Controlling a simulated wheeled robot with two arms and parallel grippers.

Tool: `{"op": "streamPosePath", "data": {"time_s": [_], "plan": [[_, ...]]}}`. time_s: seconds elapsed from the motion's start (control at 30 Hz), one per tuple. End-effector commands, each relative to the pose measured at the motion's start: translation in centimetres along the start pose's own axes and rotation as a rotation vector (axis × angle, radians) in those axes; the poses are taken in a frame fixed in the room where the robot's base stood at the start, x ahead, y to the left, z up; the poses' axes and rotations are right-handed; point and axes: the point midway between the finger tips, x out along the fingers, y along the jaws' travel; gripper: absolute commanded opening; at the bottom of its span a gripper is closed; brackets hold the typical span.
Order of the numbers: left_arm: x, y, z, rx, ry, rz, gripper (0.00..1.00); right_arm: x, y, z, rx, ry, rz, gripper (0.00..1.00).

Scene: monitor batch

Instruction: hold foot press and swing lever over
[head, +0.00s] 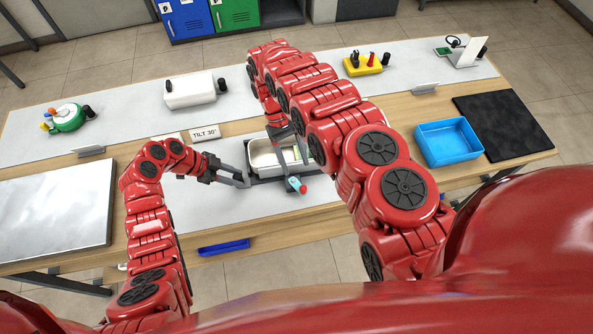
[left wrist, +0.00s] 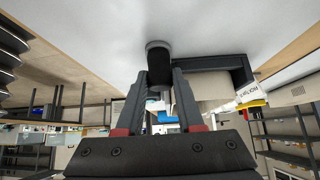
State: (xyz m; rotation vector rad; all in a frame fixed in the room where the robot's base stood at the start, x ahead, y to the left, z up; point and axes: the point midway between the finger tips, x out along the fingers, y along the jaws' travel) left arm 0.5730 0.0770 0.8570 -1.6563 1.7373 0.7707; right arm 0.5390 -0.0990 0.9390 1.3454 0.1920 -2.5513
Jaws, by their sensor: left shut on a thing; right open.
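The fixture, a pale metal tray (head: 262,152) in a dark frame, stands mid-table. A teal handle with a red end (head: 296,185) sticks out at its front; I take it for the lever. My left gripper (head: 247,180) is at the fixture's left front corner. In the left wrist view its fingers (left wrist: 160,82) are shut on a black post (left wrist: 158,62) with a round base against the grey surface, likely the foot. My right gripper (head: 296,160) is open over the fixture, just behind the handle. My right arm hides part of the fixture.
A "TILT 30°" sign (head: 205,133) stands behind the fixture. A blue bin (head: 449,143) and dark mat (head: 497,124) lie right, a metal plate (head: 52,218) left. A white box (head: 190,90) and yellow holder (head: 363,66) are at the back. A blue tray (head: 223,247) lies in front.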

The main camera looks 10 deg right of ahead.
Motion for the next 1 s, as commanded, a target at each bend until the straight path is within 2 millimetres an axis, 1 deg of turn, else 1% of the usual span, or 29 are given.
{"op": "streamPosePath", "data": {"time_s": [0.07, 0.1, 0.27, 0.3, 0.57, 0.67, 0.77, 0.87, 1.0], "plan": [[0.0, 0.0, 0.0, 0.000, 0.000, 0.000, 0.00, 0.0, 0.0, 0.0, 0.000, 0.000, 0.000, 0.63], [0.0, 0.0, 0.0, 0.000, 0.000, 0.000, 0.40, 0.0, 0.0, 0.0, 0.000, 0.000, 0.000, 0.63], [0.0, 0.0, 0.0, 0.000, 0.000, 0.000, 0.69, 0.0, 0.0, 0.0, 0.000, 0.000, 0.000, 0.63], [0.0, 0.0, 0.0, 0.000, 0.000, 0.000, 0.71, 0.0, 0.0, 0.0, 0.000, 0.000, 0.000, 0.63], [-0.1, 0.0, 0.0, 0.000, 0.000, 0.000, 0.71, 0.0, 0.0, 0.0, 0.000, 0.001, 0.000, 0.63], [-0.6, -0.1, 0.0, 0.000, 0.000, -0.003, 0.71, 0.0, 0.0, 0.0, 0.000, 0.001, 0.000, 0.63], [-2.0, -0.1, 0.1, -0.002, 0.000, -0.004, 0.71, 0.0, 0.0, 0.0, 0.000, 0.001, 0.000, 0.63], [-4.3, -0.2, 0.1, -0.001, -0.001, -0.006, 0.71, 0.0, 0.0, 0.0, 0.000, 0.001, 0.000, 0.63], [-8.1, -0.2, 0.1, 0.000, -0.001, -0.007, 0.71, 0.0, 0.0, 0.0, 0.000, 0.001, 0.000, 0.63]]}}
